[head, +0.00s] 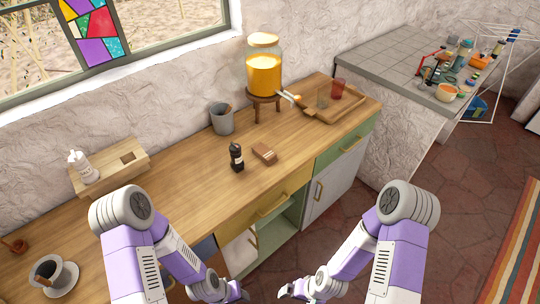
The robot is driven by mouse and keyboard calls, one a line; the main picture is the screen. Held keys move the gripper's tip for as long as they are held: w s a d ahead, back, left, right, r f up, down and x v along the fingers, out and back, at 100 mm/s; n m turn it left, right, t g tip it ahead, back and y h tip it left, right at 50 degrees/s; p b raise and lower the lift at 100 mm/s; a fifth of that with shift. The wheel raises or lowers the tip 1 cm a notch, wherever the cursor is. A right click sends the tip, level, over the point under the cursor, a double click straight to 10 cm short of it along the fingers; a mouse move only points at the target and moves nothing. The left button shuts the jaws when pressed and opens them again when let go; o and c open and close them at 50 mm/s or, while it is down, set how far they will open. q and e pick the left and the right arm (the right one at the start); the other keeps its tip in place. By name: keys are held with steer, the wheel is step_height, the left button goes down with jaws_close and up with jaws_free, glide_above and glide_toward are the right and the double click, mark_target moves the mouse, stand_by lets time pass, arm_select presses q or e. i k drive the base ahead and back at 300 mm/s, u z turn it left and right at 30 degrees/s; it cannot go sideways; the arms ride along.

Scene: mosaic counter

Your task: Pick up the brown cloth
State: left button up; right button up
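A small folded brown item (264,153), which looks like the brown cloth, lies flat on the wooden counter (196,172). It is just right of a black bottle or grinder (237,157), with a small gap between them. My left gripper (240,292) is low at the bottom edge, in front of the counter and away from the cloth. My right gripper (286,291) is also at the bottom edge, to the right of the left one. Both are partly cut off or too small to read their fingers. Neither touches the cloth.
A grey cup (221,118) and an orange drink dispenser (264,70) on a stand are behind the cloth. A wooden tray (335,104) with a red glass (337,88) is at the right. A white bottle (83,167) stands left. The counter's middle left is clear.

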mark_target(264, 153)
steer(key=z, duration=0.5)
steer(key=k, duration=0.6)
steer(key=z, duration=1.05)
steer(key=i, duration=1)
steer(key=u, duration=0.65)
steer(key=i, duration=0.95)
steer(key=u, duration=1)
